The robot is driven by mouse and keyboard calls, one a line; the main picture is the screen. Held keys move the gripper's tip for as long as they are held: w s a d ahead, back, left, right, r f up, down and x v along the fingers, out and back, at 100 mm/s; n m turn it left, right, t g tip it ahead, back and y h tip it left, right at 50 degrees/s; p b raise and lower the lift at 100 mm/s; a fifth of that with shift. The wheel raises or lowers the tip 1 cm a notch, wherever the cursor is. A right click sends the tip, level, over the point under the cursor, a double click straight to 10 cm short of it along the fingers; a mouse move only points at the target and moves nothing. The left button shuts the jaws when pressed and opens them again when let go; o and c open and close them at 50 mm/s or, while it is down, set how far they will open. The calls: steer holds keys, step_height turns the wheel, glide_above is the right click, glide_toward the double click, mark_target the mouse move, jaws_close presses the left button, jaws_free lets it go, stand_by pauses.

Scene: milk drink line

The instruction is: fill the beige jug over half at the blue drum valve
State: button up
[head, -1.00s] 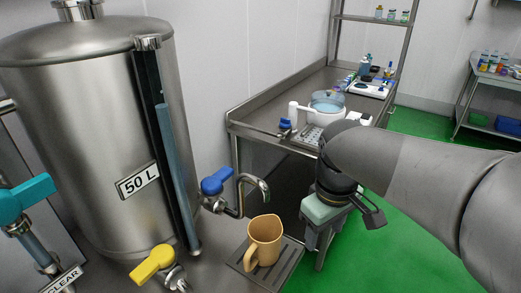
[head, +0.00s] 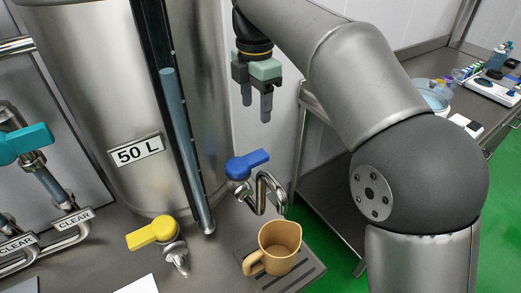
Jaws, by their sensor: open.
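The beige jug (head: 279,249) stands upright on a slatted drip tray (head: 300,284), its handle toward the lower left. I cannot see any liquid in it. The drum valve has a blue lever handle (head: 247,164) that points to the right. Its curved metal spout (head: 270,190) ends just above the jug's rim. The steel drum (head: 95,70) behind carries a "50 L" label and a sight tube (head: 176,120) with a bluish column. My gripper (head: 256,112) is open and empty, pointing down above the blue handle and apart from it.
A yellow valve handle (head: 153,233) is at the lower left of the blue valve. A teal valve handle (head: 22,145) and pipes labelled "CLEAR" are at far left. A steel bench (head: 340,190) with small items stands to the right, beyond my arm.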

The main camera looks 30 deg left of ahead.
mark_target(257, 155)
step_height(257, 155, down, 14)
steer(key=shift+w+f, duration=0.1)
stand_by(0.4)
